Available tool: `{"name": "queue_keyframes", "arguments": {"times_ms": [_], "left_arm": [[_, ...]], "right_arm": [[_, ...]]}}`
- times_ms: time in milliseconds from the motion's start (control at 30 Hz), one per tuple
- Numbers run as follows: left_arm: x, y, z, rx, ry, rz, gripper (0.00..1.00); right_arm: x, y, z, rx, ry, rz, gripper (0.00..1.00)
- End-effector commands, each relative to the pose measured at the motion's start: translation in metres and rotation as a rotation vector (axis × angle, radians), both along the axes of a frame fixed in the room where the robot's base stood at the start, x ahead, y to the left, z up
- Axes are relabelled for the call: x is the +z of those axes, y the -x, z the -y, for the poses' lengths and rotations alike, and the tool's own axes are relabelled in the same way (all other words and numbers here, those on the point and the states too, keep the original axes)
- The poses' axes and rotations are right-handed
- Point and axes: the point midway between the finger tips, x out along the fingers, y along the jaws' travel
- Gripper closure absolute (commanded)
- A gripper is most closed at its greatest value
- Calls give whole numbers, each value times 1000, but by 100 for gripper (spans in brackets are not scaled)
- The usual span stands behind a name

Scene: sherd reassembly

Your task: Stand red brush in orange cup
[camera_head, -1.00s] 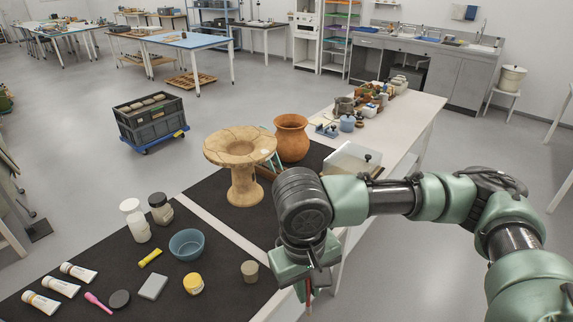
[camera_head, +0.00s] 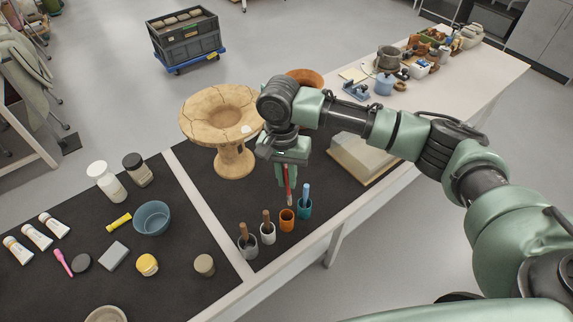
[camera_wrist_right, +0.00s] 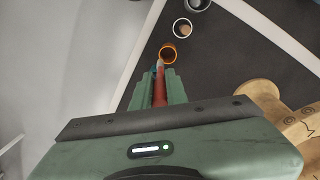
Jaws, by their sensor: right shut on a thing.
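My right gripper (camera_head: 287,172) is shut on the red brush (camera_head: 288,184), which hangs roughly upright below the fingers. The orange cup (camera_head: 287,223) stands on the dark mat, and the brush's lower end shows just above its rim in the head view. In the right wrist view the orange cup (camera_wrist_right: 174,60) shows as a ring beyond the fingertips (camera_wrist_right: 159,78), with the red brush (camera_wrist_right: 160,92) between the fingers, pointing toward the ring's near edge. I cannot tell whether the tip is over the opening. My left gripper is not in view.
A teal cup (camera_head: 304,210) with a blue brush stands close right of the orange cup. A white cup (camera_head: 268,236) and a grey cup (camera_head: 248,248), each with a brown-handled brush, stand left. A cracked clay stand (camera_head: 234,160) is behind left; a clear-topped box (camera_head: 362,158) is right.

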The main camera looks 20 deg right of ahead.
Motion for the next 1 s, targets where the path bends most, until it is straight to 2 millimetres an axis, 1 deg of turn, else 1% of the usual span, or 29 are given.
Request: {"name": "queue_keyframes", "arguments": {"times_ms": [33,100,267,467,733,1000], "left_arm": [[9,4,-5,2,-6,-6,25],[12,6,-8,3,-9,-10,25],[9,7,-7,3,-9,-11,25],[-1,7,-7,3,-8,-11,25],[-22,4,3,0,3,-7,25],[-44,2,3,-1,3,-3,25]], "right_arm": [[-4,-5,-2,-47,-4,-7,100],[-11,-11,-3,-93,-8,-7,100],[-21,-16,-3,-128,-10,-4,100],[-29,-16,-3,-126,-10,-3,100],[-44,-16,-2,-125,-9,-2,100],[-60,-15,-2,-124,-8,-2,100]]}}
